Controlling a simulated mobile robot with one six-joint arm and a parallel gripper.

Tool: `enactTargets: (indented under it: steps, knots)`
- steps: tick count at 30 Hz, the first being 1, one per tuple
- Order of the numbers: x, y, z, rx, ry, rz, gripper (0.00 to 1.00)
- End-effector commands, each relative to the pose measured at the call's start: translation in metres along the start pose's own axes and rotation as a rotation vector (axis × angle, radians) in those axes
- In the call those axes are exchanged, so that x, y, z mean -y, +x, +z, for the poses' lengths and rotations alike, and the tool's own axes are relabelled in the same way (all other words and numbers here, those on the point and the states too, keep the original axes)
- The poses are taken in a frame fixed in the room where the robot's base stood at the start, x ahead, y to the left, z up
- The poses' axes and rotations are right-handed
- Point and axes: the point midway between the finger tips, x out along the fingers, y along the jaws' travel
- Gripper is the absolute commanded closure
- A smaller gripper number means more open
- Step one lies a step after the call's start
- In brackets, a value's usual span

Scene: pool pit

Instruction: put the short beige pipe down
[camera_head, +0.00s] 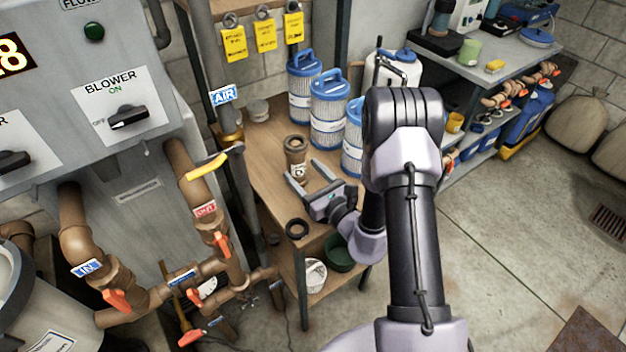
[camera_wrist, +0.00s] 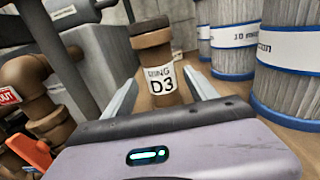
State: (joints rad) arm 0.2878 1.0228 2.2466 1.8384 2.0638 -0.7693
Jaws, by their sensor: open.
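The short beige pipe (camera_head: 296,160) stands upright on the wooden table, brown with a dark band near its top. Its white label reads D3 in the wrist view (camera_wrist: 160,80). My gripper (camera_head: 308,172) is open, with one finger on each side of the pipe's lower part. In the wrist view the fingers (camera_wrist: 163,95) show gaps to the pipe on both sides. The pipe's foot is hidden behind my gripper body in the wrist view.
Blue-capped filter cartridges (camera_head: 329,110) stand right of the pipe. A black ring (camera_head: 297,229) lies near the front edge of the wooden table (camera_head: 265,165). Brown plumbing with a yellow-handled valve (camera_head: 208,166) rises to the left. Grey stacked cups (camera_head: 258,110) stand at the back.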

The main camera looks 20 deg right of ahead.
Motion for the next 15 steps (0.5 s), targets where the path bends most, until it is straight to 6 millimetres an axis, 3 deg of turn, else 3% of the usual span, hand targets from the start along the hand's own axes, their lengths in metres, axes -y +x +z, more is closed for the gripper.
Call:
enactTargets:
  steps: [6, 11, 14, 15]
  knots:
    - [0.002, -0.059, -0.001, -0.003, 0.005, -0.006, 0.34]
    - [0.0, -0.08, 0.001, 0.002, 0.0, 0.003, 0.34]
    - [-0.024, -0.074, 0.031, 0.043, -0.026, 0.118, 0.34]
    - [-0.047, -0.07, 0.054, 0.072, -0.053, 0.221, 0.34]
